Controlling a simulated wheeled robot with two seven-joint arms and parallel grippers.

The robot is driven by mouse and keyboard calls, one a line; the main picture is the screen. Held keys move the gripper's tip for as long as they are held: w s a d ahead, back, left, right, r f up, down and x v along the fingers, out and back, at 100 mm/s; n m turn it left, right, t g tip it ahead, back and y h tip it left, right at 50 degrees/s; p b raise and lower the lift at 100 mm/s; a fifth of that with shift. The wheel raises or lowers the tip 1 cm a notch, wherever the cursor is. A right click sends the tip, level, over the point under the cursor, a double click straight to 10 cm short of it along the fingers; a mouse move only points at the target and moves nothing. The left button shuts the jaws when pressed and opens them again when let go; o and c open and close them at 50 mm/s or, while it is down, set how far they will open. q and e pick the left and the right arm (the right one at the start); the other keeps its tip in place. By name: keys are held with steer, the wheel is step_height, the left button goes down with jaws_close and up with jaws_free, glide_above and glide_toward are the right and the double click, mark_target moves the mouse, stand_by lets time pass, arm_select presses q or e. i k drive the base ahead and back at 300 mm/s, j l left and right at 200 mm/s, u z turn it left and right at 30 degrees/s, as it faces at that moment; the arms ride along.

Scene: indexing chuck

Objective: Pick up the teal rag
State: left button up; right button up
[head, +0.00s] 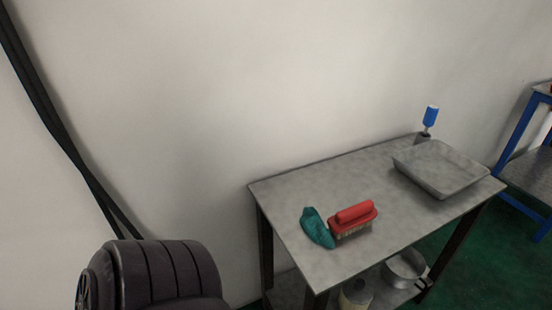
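The teal rag (317,228) lies crumpled on the grey metal table (290,190), towards its left front side. It lies close against the left end of a red-handled brush (353,218); I cannot tell whether they touch. Neither of my grippers shows in the head view.
A grey tray (440,168) sits at the table's right end, with a blue-handled tool (430,117) upright behind it. A metal pot (404,268) and a can (355,293) stand on the lower shelf. A dark ribbed rounded object (155,272) is at lower left. A blue-framed table (520,145) stands far right.

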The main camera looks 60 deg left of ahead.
mark_target(310, 222)
steer(key=u, duration=1.45)
